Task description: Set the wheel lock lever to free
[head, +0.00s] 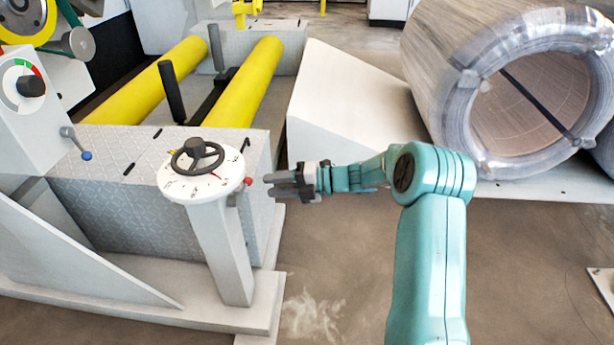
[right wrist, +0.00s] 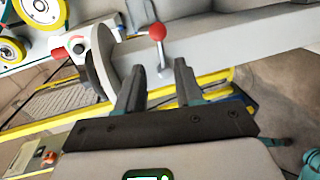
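The wheel lock lever shows as a short metal stem with a red ball knob (head: 247,181) at the right edge of the round white dial plate (head: 180,185). The black handwheel (head: 197,156) sits on top of that plate. My right gripper (head: 272,184) is just right of the knob in the head view, pointing left at it and apart from it. In the right wrist view the gripper (right wrist: 158,68) has its two dark fingers spread with nothing between them. The red knob (right wrist: 157,31) is beyond the fingertips, roughly centred between them. My left gripper is not in view.
A grey pedestal (head: 222,250) carries the dial plate. A lever with a blue knob (head: 86,155) is on the machine at left. Yellow rollers (head: 250,85) lie behind. A large wrapped coil (head: 435,90) stands at right, beside a white ramp (head: 340,105). Open floor lies in front.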

